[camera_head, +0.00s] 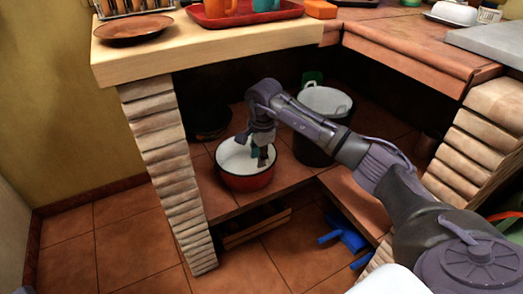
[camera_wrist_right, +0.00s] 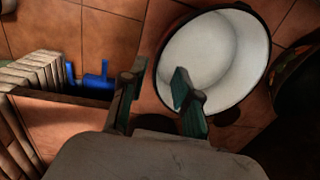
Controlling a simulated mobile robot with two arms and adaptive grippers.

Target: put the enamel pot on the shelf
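The enamel pot (camera_head: 247,181) is red outside and white inside, with a dark rim. In the head view it is upright at the tiled shelf (camera_head: 215,205) under the counter, near its front edge; I see no clear gap below it. My right gripper (camera_head: 261,158) reaches down at the pot's right side. In the right wrist view the pot (camera_wrist_right: 215,60) is in front of the right gripper (camera_wrist_right: 153,88). Its fingers are apart, one over the white inside and one outside the rim, with the near wall between them. My left gripper is not in view.
A dark bucket (camera_head: 313,150) with a pale top stands right behind the pot. A brick pillar (camera_head: 165,150) is to the left, and the wooden counter (camera_head: 215,46) overhangs. A blue object (camera_head: 343,233) and a wooden crate (camera_head: 253,231) lie below the shelf.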

